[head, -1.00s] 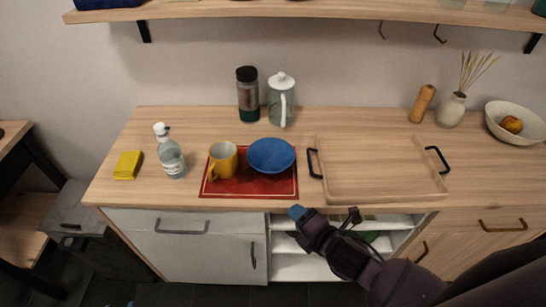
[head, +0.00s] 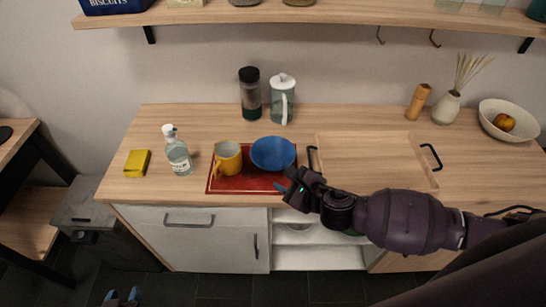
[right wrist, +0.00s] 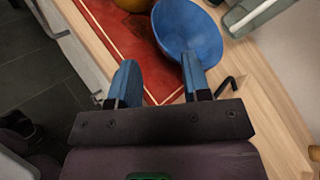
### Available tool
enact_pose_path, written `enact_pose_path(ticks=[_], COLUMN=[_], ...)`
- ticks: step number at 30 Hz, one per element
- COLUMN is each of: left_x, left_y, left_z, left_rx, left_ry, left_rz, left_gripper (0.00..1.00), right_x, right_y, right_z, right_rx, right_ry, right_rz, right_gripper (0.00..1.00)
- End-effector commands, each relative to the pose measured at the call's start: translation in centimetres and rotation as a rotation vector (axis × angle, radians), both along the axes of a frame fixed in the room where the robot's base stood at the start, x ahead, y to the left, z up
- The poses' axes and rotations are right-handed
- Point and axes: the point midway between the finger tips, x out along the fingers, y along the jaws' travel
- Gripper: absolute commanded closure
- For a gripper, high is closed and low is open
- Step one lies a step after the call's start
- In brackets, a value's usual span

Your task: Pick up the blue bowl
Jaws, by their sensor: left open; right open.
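The blue bowl (head: 273,156) stands upright on the red tray (head: 237,187), right of the yellow mug (head: 228,157). My right gripper (head: 285,180) is open and empty at the tray's front right, just in front of the bowl. In the right wrist view the bowl (right wrist: 188,30) lies beyond the spread fingertips (right wrist: 159,62), and the right finger overlaps its lower edge. I cannot tell whether that finger touches it. My left gripper (head: 122,296) is open and empty, low over the floor at the bottom left.
A wooden tray (head: 375,180) with black handles lies right of the red tray. A glass pitcher (head: 282,100) and a dark-lidded jar (head: 250,92) stand behind the bowl. A clear bottle (head: 178,154) and yellow sponge (head: 137,163) are left. A shelf (head: 320,14) hangs above.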

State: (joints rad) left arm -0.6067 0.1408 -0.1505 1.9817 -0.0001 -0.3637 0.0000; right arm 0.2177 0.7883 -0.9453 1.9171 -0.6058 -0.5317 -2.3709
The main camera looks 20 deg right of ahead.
Motion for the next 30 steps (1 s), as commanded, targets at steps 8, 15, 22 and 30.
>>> enact_pose_path(ticks=[8, 15, 22, 30], left_x=[0.1, 0.1, 0.1, 0.1], left_y=[0.0, 0.0, 0.0, 0.0], left_z=[-0.1, 0.0, -0.1, -0.1], left_rx=[0.001, 0.001, 0.001, 0.002], left_ry=[-0.001, -0.001, -0.001, -0.002], left_rz=[-0.001, -0.001, -0.001, -0.001], left_gripper=[0.57, 0.57, 0.57, 0.57], right_x=[2.8, 4.3, 6.7, 7.3], right_y=[1.3, 2.3, 3.6, 3.8], right_z=[-1.0, -1.5, -2.4, -2.6], right_rx=[0.003, 0.007, 0.006, 0.006], right_ry=[0.001, 0.001, 0.001, 0.002], right_rz=[-0.002, -0.002, -0.002, -0.001], right_gripper=[0.56, 0.56, 0.56, 0.56])
